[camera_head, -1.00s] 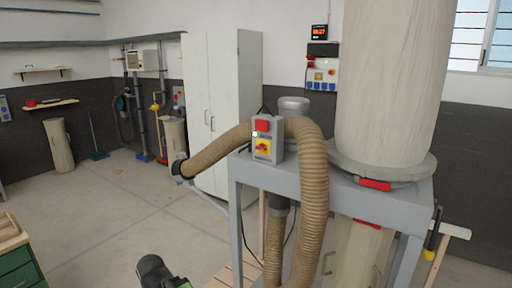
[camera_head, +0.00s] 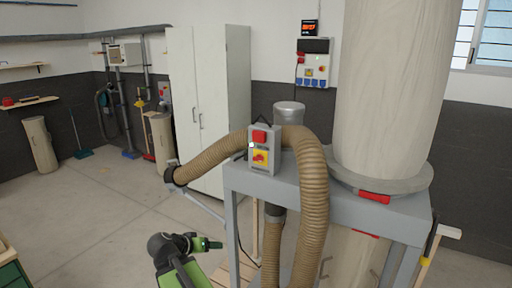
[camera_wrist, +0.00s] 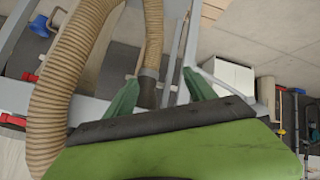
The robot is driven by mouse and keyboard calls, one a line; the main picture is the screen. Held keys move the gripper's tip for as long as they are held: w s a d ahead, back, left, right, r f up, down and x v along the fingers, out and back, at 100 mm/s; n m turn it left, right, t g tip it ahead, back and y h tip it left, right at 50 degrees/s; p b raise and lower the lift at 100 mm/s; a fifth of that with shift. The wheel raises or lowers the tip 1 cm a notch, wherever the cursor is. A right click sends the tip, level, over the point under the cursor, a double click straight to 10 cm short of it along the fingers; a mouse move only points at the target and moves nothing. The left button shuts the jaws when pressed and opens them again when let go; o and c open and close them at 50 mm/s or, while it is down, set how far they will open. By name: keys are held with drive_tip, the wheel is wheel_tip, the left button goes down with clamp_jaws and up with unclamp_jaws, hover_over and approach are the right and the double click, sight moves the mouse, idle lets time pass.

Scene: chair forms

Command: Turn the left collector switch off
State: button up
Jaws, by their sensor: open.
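A grey switch box (camera_head: 264,149) stands upright on the front left of the dust collector's grey frame (camera_head: 326,201) in the head view. It has a red cover or button (camera_head: 259,136) on top and a yellow plate (camera_head: 260,158) with a red rotary knob below. The knob's exact angle is too small to tell. My gripper (camera_head: 212,244) is lower left of the box and apart from it. In the wrist view my gripper (camera_wrist: 160,91) has its two green fingers spread, with nothing between them. I cannot make out the switch box in the wrist view.
A ribbed brown hose (camera_head: 312,190) arches behind and right of the box, and also shows in the wrist view (camera_wrist: 62,85). A large pale filter bag (camera_head: 393,85) stands to the right. A white cabinet (camera_head: 211,105) is behind. Open floor lies at the left.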

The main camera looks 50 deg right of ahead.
drive_tip(key=d+r+m+h+p, duration=0.2)
drive_tip(key=d+r+m+h, duration=0.1)
drive_tip(key=d+r, duration=0.55)
drive_tip(key=m+t+h+p, duration=0.2)
drive_tip(key=h+p, duration=0.1)
drive_tip(key=h, duration=0.2)
approach(257, 159)
drive_tip(key=x, duration=0.9)
drive_tip(key=shift+d, duration=0.15)
